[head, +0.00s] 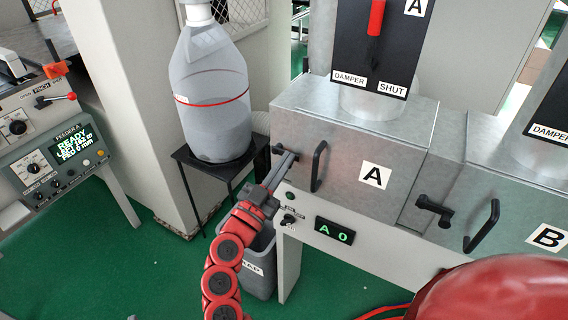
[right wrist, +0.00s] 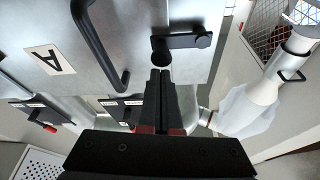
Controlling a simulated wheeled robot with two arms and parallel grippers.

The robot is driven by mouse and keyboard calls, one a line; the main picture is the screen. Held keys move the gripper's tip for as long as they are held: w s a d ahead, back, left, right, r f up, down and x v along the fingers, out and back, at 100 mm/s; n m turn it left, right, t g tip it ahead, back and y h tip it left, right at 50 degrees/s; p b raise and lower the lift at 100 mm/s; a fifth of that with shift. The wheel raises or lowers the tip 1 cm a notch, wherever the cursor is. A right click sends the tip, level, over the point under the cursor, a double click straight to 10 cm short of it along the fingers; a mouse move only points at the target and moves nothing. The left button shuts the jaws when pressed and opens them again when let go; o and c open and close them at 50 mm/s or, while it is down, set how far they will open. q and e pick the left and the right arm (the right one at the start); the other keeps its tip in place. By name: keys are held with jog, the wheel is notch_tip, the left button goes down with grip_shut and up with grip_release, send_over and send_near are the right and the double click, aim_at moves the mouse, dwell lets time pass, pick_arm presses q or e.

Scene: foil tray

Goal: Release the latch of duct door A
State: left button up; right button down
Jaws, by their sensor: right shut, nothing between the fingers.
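Duct door A (head: 345,165) is a grey metal box front with a black-on-white "A" label and a black bar handle (head: 318,167). Its black latch (head: 277,150) is at the left edge of the door, partly hidden behind my fingertips. My left gripper is not in view.
Door B (head: 510,225) with its own latch (head: 433,210) and handle is to the right. A clear hopper bottle (head: 212,105) on a black stand is close on the left. A grey bin (head: 258,262) stands below. Damper A's panel (head: 380,45) shows "SHUT"; the display (head: 334,231) reads "A 0".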

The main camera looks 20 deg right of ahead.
jog(key=shift+f, duration=0.3)
jog(key=shift+s+f+m+g+h+b, duration=0.1)
jog(key=shift+f+m+g+h+b, duration=0.15)
jog(key=shift+m, duration=0.3)
jog(key=shift+f+m+g+h+b, duration=0.15)
jog(key=shift+m+g+b, duration=0.15)
jog(key=shift+m, duration=0.25)
jog(key=w+a+f+m+g+y+b, duration=0.1)
jog(key=f+m+g+b, duration=0.4)
jog(key=m+b, duration=0.6)
jog(key=w+a+m, duration=0.1)
jog(key=w+m, duration=0.1)
jog(key=m, duration=0.3)
jog(key=shift+f+y, duration=0.3)
jog(key=shift+f, duration=0.1)
jog(key=shift+w+a+f+g, duration=0.1)
jog(key=shift+w+a+g, duration=0.05)
jog(key=shift+a+g, duration=0.1)
jog(key=shift+d, duration=0.15)
